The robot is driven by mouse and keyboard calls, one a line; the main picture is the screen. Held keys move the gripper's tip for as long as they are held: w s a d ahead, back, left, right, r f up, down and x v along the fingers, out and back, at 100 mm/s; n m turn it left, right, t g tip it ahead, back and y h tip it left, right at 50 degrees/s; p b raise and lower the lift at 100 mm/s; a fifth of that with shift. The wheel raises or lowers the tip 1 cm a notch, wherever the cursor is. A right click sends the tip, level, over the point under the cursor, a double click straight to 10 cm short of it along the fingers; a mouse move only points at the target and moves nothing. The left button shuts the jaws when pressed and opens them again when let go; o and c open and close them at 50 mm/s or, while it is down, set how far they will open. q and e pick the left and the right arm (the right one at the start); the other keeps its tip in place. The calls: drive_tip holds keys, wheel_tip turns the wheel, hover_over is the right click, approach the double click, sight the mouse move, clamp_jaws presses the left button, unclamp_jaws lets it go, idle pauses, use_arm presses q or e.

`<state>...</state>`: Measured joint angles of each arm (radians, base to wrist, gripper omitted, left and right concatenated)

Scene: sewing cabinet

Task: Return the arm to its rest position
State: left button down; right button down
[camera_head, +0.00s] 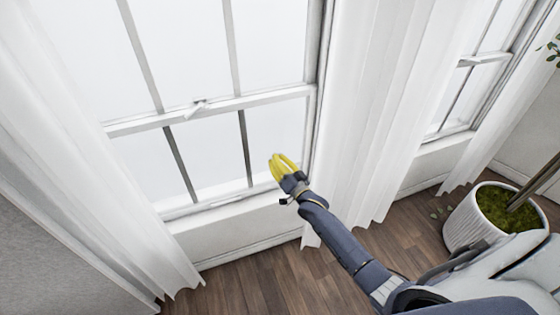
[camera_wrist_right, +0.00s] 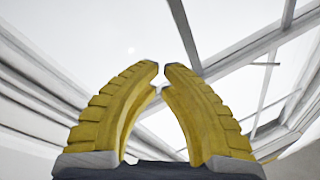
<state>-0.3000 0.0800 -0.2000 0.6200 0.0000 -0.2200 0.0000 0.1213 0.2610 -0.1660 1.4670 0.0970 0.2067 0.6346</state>
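My right arm (camera_head: 345,245) reaches from the lower right of the head view toward the window. My right gripper (camera_head: 280,160) has yellow fingers and is raised in front of the window's lower right part. In the right wrist view the two yellow fingers of the gripper (camera_wrist_right: 161,70) curve inward, and their tips almost meet. Nothing is held between them. My left gripper is in neither view.
A white-framed window (camera_head: 220,104) stands behind the gripper. White curtains hang at its left (camera_head: 75,150) and right (camera_head: 370,90). A potted plant in a ribbed white pot (camera_head: 468,222) stands at the right. The wooden floor (camera_head: 275,280) below is clear.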

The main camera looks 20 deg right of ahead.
wheel_tip(320, 180, down, 16)
drive_tip(key=s+d+n+g+h, duration=0.2)
drive_tip(key=s+n+g, duration=0.1)
drive_tip(key=n+g, duration=0.1)
drive_tip(key=s+f+n+g, duration=0.1)
drive_tip(key=s+f+g, duration=0.2)
drive_tip(key=s+f, duration=0.65)
drive_tip(key=s+f+n+g, duration=0.1)
drive_tip(key=s+f+g, duration=0.35)
drive_tip(key=f, duration=0.85)
drive_tip(key=s+f+n+g, duration=0.1)
drive_tip(key=s+f, duration=0.4)
drive_tip(key=s, duration=0.3)
drive_tip(key=s+f+g+h, duration=0.1)
drive_tip(key=s+f, duration=0.3)
drive_tip(key=s, duration=0.4)
drive_tip(key=s+f+n+g, duration=0.1)
drive_tip(key=s+f, duration=0.4)
drive_tip(key=s, duration=0.3)
drive_tip(key=s+a+f+g, duration=0.2)
drive_tip(key=s, duration=1)
drive_tip(key=s+a+f+g, duration=0.1)
drive_tip(key=s+a+f, duration=0.1)
drive_tip(key=s, duration=0.9)
drive_tip(key=shift+s+f+g, duration=0.2)
drive_tip(key=shift+s+g, duration=0.15)
drive_tip(key=shift+s, duration=0.05)
